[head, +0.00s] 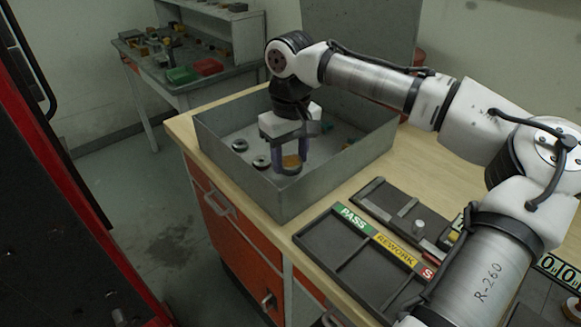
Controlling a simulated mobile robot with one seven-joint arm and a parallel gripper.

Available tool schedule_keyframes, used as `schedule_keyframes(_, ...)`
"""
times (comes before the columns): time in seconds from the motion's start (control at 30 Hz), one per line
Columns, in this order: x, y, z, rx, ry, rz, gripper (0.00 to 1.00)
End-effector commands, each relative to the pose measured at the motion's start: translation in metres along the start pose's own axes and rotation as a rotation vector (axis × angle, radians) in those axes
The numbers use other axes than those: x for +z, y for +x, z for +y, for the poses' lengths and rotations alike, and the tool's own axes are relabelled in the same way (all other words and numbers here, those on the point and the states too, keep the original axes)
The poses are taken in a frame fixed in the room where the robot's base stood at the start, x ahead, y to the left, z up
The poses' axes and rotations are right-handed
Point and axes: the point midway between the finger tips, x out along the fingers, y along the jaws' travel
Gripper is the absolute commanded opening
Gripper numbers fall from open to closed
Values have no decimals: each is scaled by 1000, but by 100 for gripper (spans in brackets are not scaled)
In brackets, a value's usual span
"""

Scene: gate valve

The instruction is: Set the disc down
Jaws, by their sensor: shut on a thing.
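My gripper (289,168) points down inside a grey metal bin (247,188) on the wooden bench. It is shut on a dark round disc (288,172), low between the fingertips. The fingers hide part of the disc, and I cannot tell whether it touches the bin floor. Two similar dark ring-shaped parts lie in the bin to the left of the gripper, one nearer (261,162) and one farther back (240,145).
An orange-yellow piece (292,160) shows behind the fingers. A sorting tray (333,247) with PASS and REWORK labels lies in front of the bin. A second dark tray (385,205) holds small metal parts. A side bench (185,85) stands at the back left.

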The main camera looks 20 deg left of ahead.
Motion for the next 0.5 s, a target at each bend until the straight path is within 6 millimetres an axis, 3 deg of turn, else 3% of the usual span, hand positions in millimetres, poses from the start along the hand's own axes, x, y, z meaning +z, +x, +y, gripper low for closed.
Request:
schedule_keyframes(0.3,0,35,0,2,0,0,14)
schedule_keyframes(0.5,0,41,0,1,0,2,14)
